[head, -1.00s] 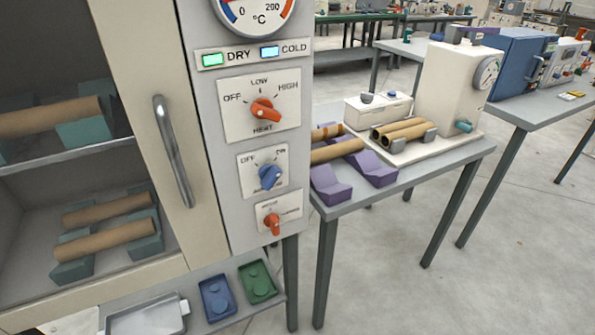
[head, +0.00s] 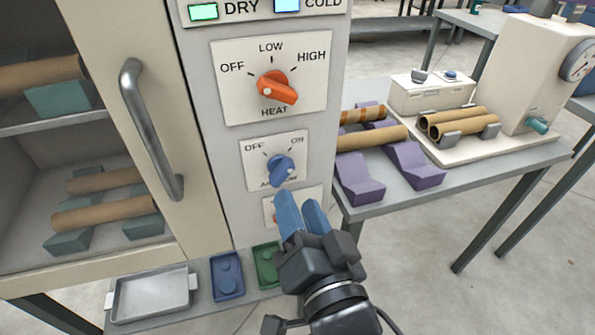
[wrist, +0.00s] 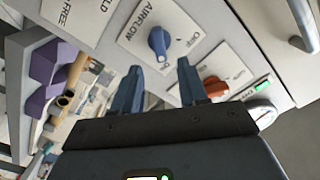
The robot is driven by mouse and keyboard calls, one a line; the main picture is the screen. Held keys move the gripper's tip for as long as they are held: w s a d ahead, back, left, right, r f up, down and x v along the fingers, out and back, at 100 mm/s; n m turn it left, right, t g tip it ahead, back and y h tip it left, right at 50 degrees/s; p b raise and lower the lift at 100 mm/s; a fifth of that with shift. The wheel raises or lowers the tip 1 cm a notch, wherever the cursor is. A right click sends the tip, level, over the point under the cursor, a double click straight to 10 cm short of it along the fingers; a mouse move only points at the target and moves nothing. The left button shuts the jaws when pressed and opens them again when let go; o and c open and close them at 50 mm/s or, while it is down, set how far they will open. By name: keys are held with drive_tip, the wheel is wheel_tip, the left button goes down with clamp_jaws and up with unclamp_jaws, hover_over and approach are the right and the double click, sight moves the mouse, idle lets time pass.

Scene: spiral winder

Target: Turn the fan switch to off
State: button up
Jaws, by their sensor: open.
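The fan switch is a blue knob (head: 281,168) on a white plate marked OFF, ON and AIRFLOW, on the cabinet's grey control panel. Its exact setting is too small to tell. My gripper (head: 298,200) has two blue fingers that stand apart with nothing between them. It is just below the knob in the head view and covers much of the lower plate. In the wrist view the blue knob (wrist: 159,42) shows beyond the open fingertips (wrist: 160,66), roughly centred between them. I see no contact.
The orange heat knob (head: 277,88) is above the blue one. The lower knob is mostly hidden by my fingers. A door handle (head: 150,130) sticks out at the left. A table with purple cradles (head: 358,180) stands at the right. A metal tray (head: 150,293) lies below.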

sight(286, 175)
drive_tip(key=shift+p+x, duration=0.4)
drive_tip(key=shift+x, duration=3.05)
drive_tip(key=shift+c, duration=0.2)
clamp_jaws()
